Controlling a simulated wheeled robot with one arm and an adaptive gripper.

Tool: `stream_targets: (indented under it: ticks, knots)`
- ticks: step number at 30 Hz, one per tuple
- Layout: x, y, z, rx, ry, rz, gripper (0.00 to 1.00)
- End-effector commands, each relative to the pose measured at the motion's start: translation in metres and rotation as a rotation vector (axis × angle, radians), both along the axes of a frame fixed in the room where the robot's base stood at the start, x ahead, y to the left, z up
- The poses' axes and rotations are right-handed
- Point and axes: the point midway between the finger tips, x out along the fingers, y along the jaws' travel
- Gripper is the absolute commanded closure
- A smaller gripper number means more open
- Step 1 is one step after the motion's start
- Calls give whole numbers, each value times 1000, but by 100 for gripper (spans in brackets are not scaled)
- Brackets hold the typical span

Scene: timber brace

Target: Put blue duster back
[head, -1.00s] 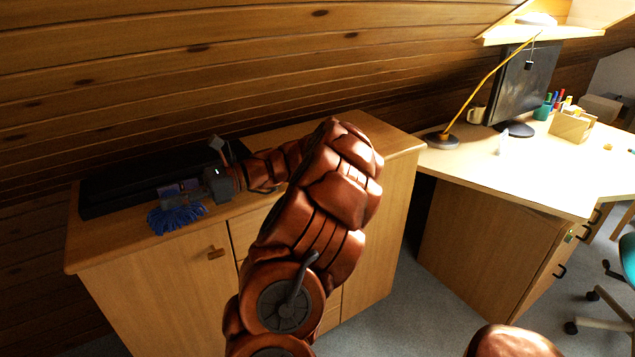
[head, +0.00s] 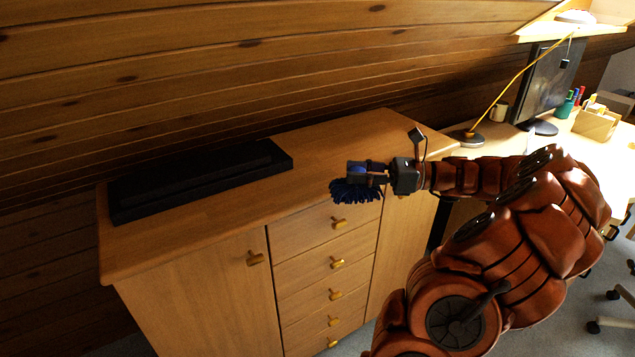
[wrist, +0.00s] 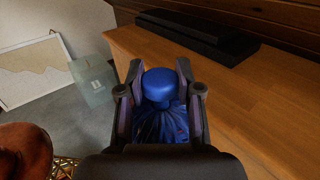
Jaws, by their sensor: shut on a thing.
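The blue duster (head: 356,190) is held in my gripper (head: 368,174) near the front edge of the wooden cabinet, by the top of its drawer column. Its dark blue bristles hang down below the fingers. In the wrist view the duster's round blue head (wrist: 159,86) sits between the two fingers of my gripper (wrist: 160,88), with blue strands below it. My gripper is shut on the duster. I cannot tell how high it is above the cabinet top.
The wooden cabinet (head: 330,150) has a black flat box (head: 200,180) on its left part; the right of its top is clear. A desk with a lamp (head: 467,138) and monitor (head: 550,85) stands at right. A pale bin (wrist: 92,80) and a framed picture (wrist: 35,70) are on the floor side.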

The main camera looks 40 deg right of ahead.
Motion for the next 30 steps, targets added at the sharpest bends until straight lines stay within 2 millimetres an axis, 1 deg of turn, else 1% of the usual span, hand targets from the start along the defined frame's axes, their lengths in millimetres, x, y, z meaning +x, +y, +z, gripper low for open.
stream_targets:
  ticks: [2, 5, 15, 18, 22, 30]
  knots:
    - [8, 4, -1, 1, 1, 4, 100]
    - [26, 10, -2, 1, 1, 6, 100]
    - [97, 31, -10, 0, 1, 4, 100]
    - [115, 36, -12, 1, 1, 2, 100]
    - [131, 40, -13, 0, 1, 1, 100]
    - [146, 45, -14, 0, 1, 0, 100]
